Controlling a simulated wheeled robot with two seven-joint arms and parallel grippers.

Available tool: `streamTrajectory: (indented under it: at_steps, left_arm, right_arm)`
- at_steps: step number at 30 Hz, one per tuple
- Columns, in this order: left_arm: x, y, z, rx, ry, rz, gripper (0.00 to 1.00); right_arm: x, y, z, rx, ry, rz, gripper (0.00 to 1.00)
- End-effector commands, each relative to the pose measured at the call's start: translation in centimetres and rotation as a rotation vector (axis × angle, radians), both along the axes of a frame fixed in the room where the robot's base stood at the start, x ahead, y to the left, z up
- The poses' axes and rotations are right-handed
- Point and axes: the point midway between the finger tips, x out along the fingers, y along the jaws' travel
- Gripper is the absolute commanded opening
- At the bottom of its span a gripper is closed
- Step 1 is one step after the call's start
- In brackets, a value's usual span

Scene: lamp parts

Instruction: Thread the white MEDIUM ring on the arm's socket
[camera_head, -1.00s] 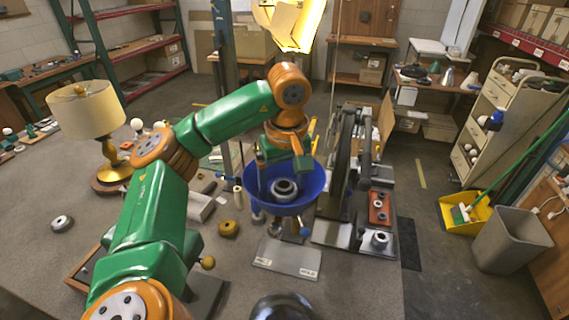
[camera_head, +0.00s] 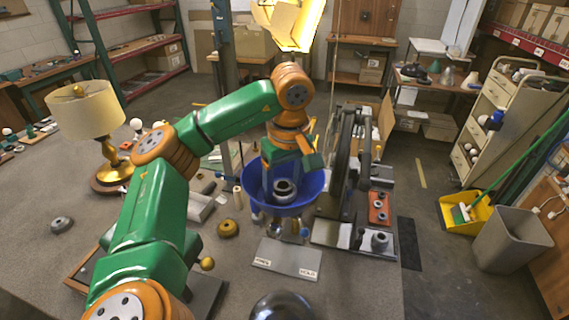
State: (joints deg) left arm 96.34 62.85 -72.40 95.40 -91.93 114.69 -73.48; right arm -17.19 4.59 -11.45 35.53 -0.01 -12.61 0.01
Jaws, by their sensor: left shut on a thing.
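A blue bowl-shaped shade (camera_head: 258,196) opens upward near the table's front right edge. Inside it a pale ring with a dark centre (camera_head: 285,190) shows; the arm's socket cannot be told apart from it at this size. My left gripper (camera_head: 286,166) points down into the shade, over its middle, just above the pale ring. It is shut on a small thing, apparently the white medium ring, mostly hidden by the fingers. Whether that ring is around the socket cannot be told. My right gripper is not in view.
A sign plate (camera_head: 287,259) lies in front of the shade. A black wheel-like machine (camera_head: 345,165) stands close on the right. A brass lamp with a cream shade (camera_head: 85,110) stands at the left. A yellow round part (camera_head: 228,228) and a grey ring (camera_head: 61,224) lie on the table.

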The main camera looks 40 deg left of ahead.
Motion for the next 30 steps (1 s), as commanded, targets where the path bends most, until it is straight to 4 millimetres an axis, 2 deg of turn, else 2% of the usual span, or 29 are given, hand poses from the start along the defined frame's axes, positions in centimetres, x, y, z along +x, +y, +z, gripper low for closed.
streamTrajectory:
  at_steps: [1,4,12,18,20,28,30]
  left_arm:
    - [-0.16,0.02,-0.19,-0.001,0.007,-0.092,0.00]
    - [-0.16,-0.02,-0.21,-0.001,0.008,-0.222,0.00]
    - [-0.16,-0.01,-0.24,-0.002,0.009,-0.265,0.00]
    - [-0.21,0.05,-0.36,-0.005,0.009,-0.713,0.00]
    - [-0.21,0.05,-0.36,-0.005,0.008,-0.796,0.00]
    - [-0.19,0.02,-0.36,-0.004,0.008,-0.839,0.00]
    - [-0.21,0.03,-0.41,-0.005,0.009,-0.909,0.00]
  right_arm:
    - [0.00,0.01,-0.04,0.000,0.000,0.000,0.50]
    - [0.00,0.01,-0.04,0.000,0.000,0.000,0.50]
    - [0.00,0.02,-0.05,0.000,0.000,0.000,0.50]
    - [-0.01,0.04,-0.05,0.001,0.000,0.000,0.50]
    - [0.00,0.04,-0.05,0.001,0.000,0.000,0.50]
    - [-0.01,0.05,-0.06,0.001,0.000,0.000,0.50]
    - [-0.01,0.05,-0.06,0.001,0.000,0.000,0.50]
